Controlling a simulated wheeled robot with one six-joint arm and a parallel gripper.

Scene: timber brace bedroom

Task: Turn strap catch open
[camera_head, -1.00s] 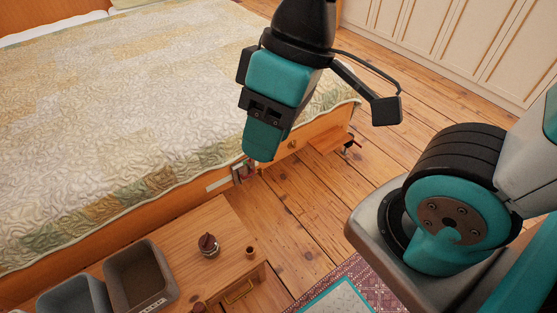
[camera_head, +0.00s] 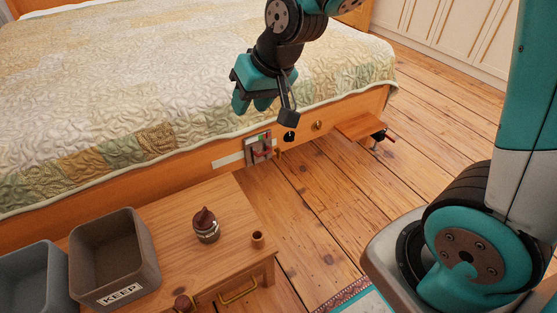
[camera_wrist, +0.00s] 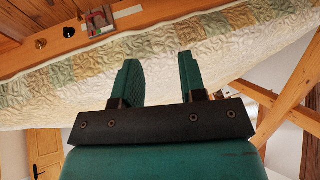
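A small metal catch with a grey plate and red parts (camera_head: 262,148) is mounted on the wooden side rail of the bed, at the right end of a pale strip. It also shows in the wrist view at the top, upside down (camera_wrist: 98,20). Whether it is turned open or closed is too small to tell. My gripper (camera_head: 254,104) is above the catch in the head view, in front of the quilt. In the wrist view my gripper's two teal fingers (camera_wrist: 158,62) are apart with nothing between them.
A clamped wooden shelf (camera_head: 358,127) juts from the rail.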

